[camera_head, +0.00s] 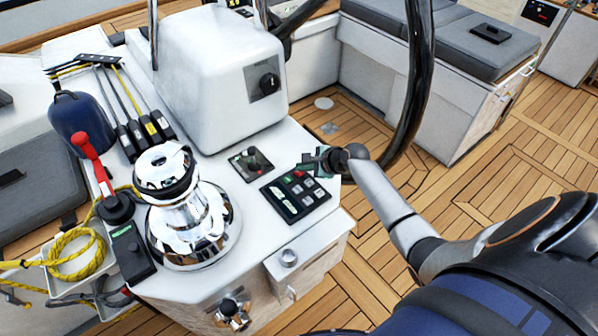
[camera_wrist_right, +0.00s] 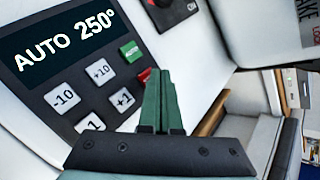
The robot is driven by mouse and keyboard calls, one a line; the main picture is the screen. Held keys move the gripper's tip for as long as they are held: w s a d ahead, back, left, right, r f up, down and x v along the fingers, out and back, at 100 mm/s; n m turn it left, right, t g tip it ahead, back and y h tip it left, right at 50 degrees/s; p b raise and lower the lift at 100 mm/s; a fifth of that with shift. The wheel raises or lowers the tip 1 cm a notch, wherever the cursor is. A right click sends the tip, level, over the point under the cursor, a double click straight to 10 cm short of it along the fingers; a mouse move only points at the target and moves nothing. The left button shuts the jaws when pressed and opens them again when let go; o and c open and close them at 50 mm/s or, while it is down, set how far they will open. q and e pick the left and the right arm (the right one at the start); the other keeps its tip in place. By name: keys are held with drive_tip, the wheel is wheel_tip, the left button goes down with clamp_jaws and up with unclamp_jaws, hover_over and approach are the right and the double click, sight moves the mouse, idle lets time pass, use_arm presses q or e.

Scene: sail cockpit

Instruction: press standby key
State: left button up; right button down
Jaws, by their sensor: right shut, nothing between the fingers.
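The autopilot panel (camera_head: 268,192) is a black keypad on the white console top. In the right wrist view the panel (camera_wrist_right: 40,88) reads "AUTO 250°" and has grey keys marked -10, +10 and +1. A green key (camera_wrist_right: 131,51) sits on its right side. A red key (camera_wrist_right: 146,74), probably the standby key, is partly hidden by my fingertips. My right gripper (camera_wrist_right: 161,76) is shut and empty, its green fingers over the panel's edge at the red key. I cannot tell whether they touch it. In the head view the right gripper (camera_head: 305,163) is at the panel's far right corner. My left gripper is not in view.
A small switch panel (camera_head: 250,163) with a knob lies just behind the keypad. A chrome winch (camera_head: 190,220) stands to the left, with a red-handled lever (camera_head: 92,160) beyond it. The black steering wheel rim (camera_head: 416,90) rises close behind my right wrist.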

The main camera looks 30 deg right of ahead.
sight(303, 174)
drive_tip(key=shift+f, duration=0.5)
idle(0.4)
idle(0.3)
drive_tip(key=shift+r+p, duration=0.9)
drive_tip(key=shift+p, duration=0.05)
drive_tip(key=shift+r, duration=0.1)
wheel_tip(303, 174, up, 3)
drive_tip(key=p, duration=0.3)
drive_tip(key=shift+r+p, duration=0.3)
drive_tip(key=shift+r, duration=0.6)
